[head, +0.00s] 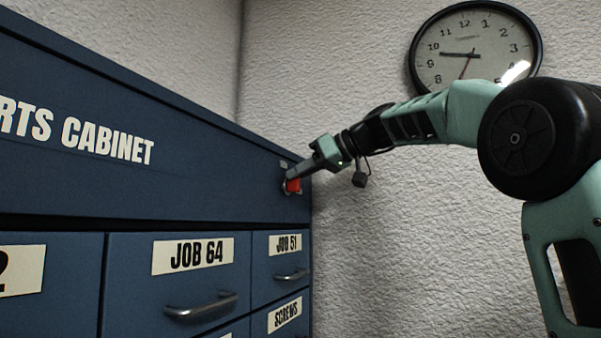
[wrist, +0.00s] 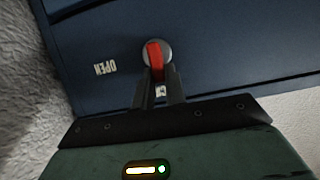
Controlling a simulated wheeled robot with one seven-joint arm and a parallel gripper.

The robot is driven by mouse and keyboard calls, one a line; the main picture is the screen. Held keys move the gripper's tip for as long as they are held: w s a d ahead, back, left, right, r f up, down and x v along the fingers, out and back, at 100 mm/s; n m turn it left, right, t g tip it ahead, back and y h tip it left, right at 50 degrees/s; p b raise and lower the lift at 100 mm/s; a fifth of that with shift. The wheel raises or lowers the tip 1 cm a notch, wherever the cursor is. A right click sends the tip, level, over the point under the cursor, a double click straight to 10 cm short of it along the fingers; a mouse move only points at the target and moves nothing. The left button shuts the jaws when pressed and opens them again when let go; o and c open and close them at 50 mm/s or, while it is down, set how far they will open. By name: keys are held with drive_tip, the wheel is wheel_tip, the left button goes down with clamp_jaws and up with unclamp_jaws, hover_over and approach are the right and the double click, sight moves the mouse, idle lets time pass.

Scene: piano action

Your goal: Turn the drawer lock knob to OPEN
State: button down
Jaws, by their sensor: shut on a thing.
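The drawer lock knob is a red lever on a round grey plate, at the right end of the dark blue cabinet's top panel. In the head view the red knob (head: 293,185) shows just under my fingertips. In the wrist view the red lever (wrist: 154,56) stands nearly upright in the picture, in front of its grey disc. The OPEN label (wrist: 105,68) lies to the left of the disc, upside down in that view. My gripper (head: 290,177) is shut on the knob; its two fingers (wrist: 159,82) flank the lever's lower part. Another small white label (wrist: 161,90) is partly hidden between the fingers.
The parts cabinet (head: 200,190) has drawers labelled JOB 64 (head: 193,256), JOB 51 (head: 286,244) and SCREWS below the panel, with metal handles. A textured wall (head: 400,240) stands close to the right. A clock (head: 475,50) hangs on it.

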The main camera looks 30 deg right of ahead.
drive_tip(key=d+f+m+y, duration=0.1)
drive_tip(key=m+y, duration=0.1)
drive_tip(key=m, duration=0.2)
drive_tip(key=w+d+f+m+y+b, duration=0.1)
drive_tip(key=m+y, duration=0.2)
drive_tip(key=m, duration=0.1)
drive_tip(key=f+m+g+y+b, duration=0.1)
drive_tip(key=m+y, duration=0.1)
drive_tip(key=m, duration=0.3)
drive_tip(key=shift+w+d+f+y, duration=0.1)
drive_tip(key=shift+w+d+y, duration=0.2)
drive_tip(key=shift+w+d, duration=0.1)
idle(0.3)
drive_tip(key=shift+m, duration=0.3)
drive_tip(key=c, duration=1.4)
unclamp_jaws()
drive_tip(key=shift+c, duration=0.2)
